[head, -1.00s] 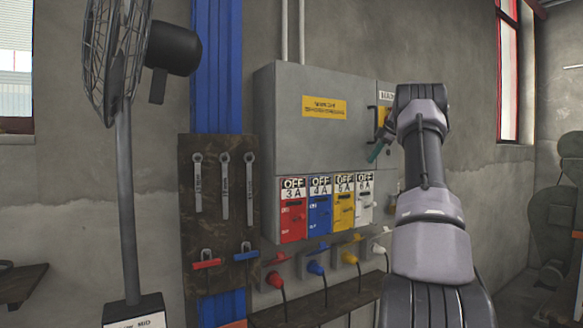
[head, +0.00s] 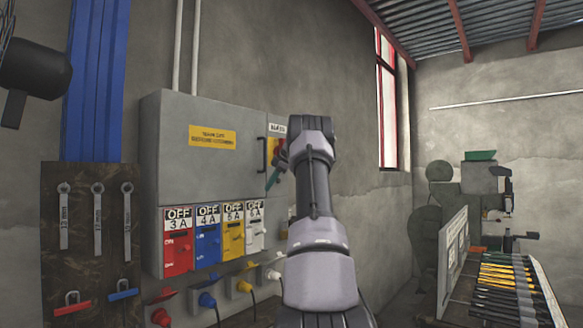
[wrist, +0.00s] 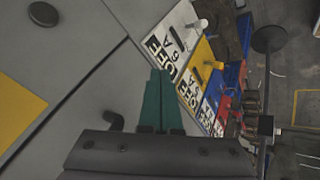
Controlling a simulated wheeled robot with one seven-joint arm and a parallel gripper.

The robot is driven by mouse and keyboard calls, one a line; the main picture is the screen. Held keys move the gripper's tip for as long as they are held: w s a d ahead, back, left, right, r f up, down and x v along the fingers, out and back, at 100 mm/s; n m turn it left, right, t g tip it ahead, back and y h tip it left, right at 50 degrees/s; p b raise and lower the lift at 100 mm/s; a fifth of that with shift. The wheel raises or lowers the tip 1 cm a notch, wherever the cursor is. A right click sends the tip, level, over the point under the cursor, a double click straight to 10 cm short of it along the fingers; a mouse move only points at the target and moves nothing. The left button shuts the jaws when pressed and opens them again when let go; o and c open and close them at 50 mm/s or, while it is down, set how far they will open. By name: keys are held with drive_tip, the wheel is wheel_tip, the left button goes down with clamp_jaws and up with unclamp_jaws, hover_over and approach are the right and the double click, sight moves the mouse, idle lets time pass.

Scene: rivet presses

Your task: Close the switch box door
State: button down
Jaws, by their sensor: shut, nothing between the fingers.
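The grey switch box (head: 222,110) hangs on the wall left of my arm in the head view. Its door (head: 200,165) carries a yellow label and a black handle (head: 261,155), and looks flush with the box front; I cannot tell whether a small gap remains. In the wrist view the door (wrist: 75,35) fills the upper left, with a dark seam along its edge and part of the handle (wrist: 113,121) near the fingers. My gripper (head: 270,188) is shut and empty, its green fingertips just right of and below the handle. The fingers also show in the wrist view (wrist: 160,78).
Red, blue, yellow and white switches (head: 207,238) marked OFF sit below the door, with coloured plugs (head: 207,300) under them. A tool board (head: 92,240) hangs at left. A tool rack (head: 505,290) and machines stand at right. A fan (head: 30,70) is at far left.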

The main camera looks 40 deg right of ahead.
drive_tip(key=s+d+r, duration=0.3)
drive_tip(key=d+r, duration=0.2)
drive_tip(key=r, duration=0.2)
drive_tip(key=shift+s+r, duration=0.3)
drive_tip(key=shift+r, duration=0.05)
drive_tip(key=shift+a, duration=0.15)
